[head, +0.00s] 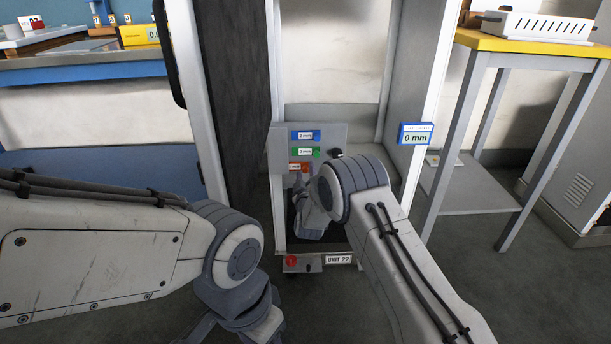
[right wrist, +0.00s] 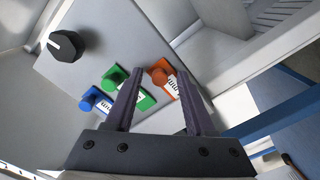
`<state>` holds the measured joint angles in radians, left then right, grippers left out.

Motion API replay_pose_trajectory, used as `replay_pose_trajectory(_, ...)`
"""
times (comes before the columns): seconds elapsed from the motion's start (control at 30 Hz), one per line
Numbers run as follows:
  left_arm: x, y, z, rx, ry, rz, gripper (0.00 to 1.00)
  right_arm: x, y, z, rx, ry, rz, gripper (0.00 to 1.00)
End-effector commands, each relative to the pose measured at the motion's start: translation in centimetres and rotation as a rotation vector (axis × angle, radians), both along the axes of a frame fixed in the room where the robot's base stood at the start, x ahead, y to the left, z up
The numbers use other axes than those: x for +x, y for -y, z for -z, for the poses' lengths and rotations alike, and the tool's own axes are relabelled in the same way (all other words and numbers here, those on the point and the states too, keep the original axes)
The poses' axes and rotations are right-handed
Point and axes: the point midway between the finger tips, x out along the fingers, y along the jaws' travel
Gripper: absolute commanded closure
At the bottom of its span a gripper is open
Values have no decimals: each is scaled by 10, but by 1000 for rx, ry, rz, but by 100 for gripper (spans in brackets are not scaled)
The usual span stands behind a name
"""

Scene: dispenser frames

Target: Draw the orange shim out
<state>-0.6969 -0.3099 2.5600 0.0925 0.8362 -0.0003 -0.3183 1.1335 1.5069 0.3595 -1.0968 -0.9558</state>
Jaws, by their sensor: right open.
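The orange shim (head: 305,167) is the lowest of three labelled shims on a grey panel (head: 331,133) inside the dispenser frame, partly hidden by my right arm in the head view. In the right wrist view the orange shim (right wrist: 159,74) has a round knob and a white label. My right gripper (right wrist: 159,72) is open, with its two fingers apart and the orange shim seen between their tips; contact cannot be told. In the head view my right gripper (head: 308,215) is in front of the panel's lower part. My left gripper (head: 237,330) hangs low at the bottom, partly cut off.
The blue shim (head: 305,135) and green shim (head: 306,152) sit above the orange one. A black knob (right wrist: 66,46) is on the same panel. A display reading 0 mm (head: 416,135) is on the right post. A red button (head: 291,261) is at the base. A yellow-topped table (head: 530,44) stands right.

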Motion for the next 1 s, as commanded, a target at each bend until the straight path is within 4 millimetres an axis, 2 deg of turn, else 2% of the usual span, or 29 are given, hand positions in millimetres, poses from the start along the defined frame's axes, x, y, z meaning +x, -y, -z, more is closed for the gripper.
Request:
replay_pose_trajectory(0.1,0,0,0,0,0,0,50,0,0,0,0,0,0,45)
replay_pose_trajectory(0.13,0,0,0,0,0,0,50,0,0,0,0,0,0,49)
replay_pose_trajectory(0.27,0,0,0,0,0,0,50,0,0,0,0,0,0,99)
replay_pose_trajectory(1.0,0,0,0,0,0,0,50,-1,0,0,0,0,0,100)
